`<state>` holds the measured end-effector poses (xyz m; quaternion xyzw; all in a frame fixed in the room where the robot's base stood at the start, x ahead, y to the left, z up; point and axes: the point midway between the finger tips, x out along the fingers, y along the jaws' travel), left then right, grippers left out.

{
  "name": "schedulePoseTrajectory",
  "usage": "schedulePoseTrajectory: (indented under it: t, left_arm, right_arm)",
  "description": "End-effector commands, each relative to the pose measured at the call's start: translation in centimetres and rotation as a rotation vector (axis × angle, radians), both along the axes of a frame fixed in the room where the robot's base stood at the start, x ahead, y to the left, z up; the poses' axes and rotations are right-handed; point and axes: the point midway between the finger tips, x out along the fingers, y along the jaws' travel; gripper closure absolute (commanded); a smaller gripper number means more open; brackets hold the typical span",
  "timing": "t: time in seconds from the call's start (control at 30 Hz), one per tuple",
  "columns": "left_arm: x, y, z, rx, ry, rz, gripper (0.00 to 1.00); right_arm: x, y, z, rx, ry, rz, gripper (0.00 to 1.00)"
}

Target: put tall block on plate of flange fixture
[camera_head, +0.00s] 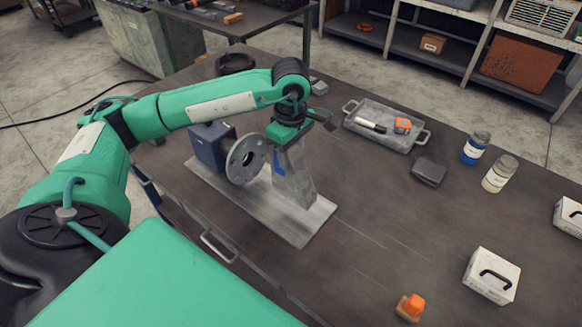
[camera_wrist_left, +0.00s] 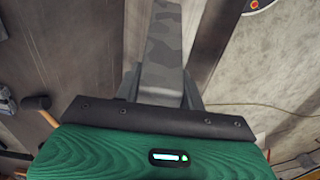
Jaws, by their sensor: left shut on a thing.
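The tall block (camera_head: 296,182) is grey with a camouflage-like pattern and stands upright under my left gripper (camera_head: 288,140). The gripper is shut on its upper end. In the left wrist view the block (camera_wrist_left: 165,60) runs away between the two fingers (camera_wrist_left: 162,92). The pale metal plate (camera_head: 235,197) of the flange fixture lies on the table. The grey round flange (camera_head: 245,160) and a dark blue block (camera_head: 208,147) stand at its far left part. The tall block's lower end is over the plate's right part; I cannot tell whether it touches. My right gripper is not in view.
The dark table (camera_head: 380,235) has free room right of the plate. A grey tray (camera_head: 424,135) with tools, a dark box (camera_head: 429,172), two bottles (camera_head: 475,147), a white case (camera_head: 491,275) and an orange item (camera_head: 411,306) stand on it. A black ring (camera_head: 235,63) lies at the back.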

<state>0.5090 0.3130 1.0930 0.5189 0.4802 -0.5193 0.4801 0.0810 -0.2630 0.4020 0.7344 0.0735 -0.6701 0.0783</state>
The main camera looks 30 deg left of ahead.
Motion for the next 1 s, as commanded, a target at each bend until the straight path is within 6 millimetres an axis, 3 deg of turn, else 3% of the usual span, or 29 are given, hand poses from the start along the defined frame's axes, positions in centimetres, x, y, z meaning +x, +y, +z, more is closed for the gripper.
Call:
schedulePoseTrajectory:
  t: [0.37,0.63,1.0]
  left_arm:
    - [0.1,0.0,-2.8,-0.001,-0.002,0.0,1.0]
    - [0.0,0.0,-6.2,-0.002,-0.002,0.0,1.0]
    - [0.1,0.0,-6.8,-0.001,-0.004,0.0,1.0]
  right_arm:
    - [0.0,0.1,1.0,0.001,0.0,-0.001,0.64]
    - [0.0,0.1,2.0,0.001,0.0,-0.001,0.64]
    - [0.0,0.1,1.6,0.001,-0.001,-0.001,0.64]
